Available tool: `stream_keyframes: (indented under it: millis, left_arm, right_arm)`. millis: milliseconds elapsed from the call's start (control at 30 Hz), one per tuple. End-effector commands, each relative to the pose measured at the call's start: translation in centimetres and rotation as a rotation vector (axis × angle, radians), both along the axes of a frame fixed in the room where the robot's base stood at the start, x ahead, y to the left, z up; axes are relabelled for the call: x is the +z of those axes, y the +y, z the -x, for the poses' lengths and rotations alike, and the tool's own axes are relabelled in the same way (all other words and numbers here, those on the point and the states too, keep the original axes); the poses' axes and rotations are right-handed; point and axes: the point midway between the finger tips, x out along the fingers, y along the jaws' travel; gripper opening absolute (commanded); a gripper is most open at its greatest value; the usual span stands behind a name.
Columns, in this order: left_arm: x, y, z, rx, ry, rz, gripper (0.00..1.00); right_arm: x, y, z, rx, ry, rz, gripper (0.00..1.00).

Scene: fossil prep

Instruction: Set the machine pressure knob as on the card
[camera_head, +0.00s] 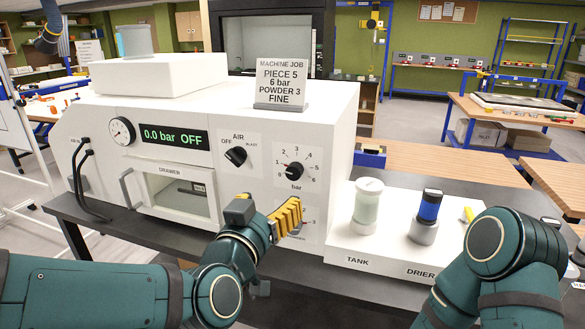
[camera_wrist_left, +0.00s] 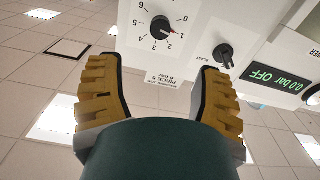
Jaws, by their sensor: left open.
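The pressure knob (camera_head: 294,170) is a black knob on a numbered dial marked "bar" on the white machine's front; its red mark points near the low end, about 1. It also shows, upside down, in the left wrist view (camera_wrist_left: 161,26). The card (camera_head: 281,82) on the machine top reads "PIECE 5, 6 bar, POWDER 3, FINE". The display (camera_head: 174,137) reads "0.0 bar OFF". My left gripper (camera_head: 268,206) is open and empty, in front of the panel and below the knob, apart from it. My right arm is at the right; its gripper is not seen.
The AIR knob (camera_head: 236,156) sits left of the pressure knob. A lower dial is partly hidden behind my left finger. A drawer (camera_head: 180,192) with a handle is at the left.

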Motion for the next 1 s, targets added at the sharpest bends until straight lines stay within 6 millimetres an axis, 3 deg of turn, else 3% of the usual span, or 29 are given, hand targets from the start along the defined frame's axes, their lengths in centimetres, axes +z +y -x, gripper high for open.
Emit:
stream_keyframes:
  millis: [600, 1000]
  left_arm:
    - [-0.2, -3.4, -10.5, 0.0, 0.002, 0.003, 0.66]
    - [-0.1, -3.9, -12.1, -0.001, 0.001, 0.002, 0.66]
  right_arm:
    - [-0.2, 0.0, 0.1, 0.001, 0.002, 0.0, 1.0]
    - [-0.2, 0.0, 0.1, 0.0, 0.001, 0.0, 1.0]
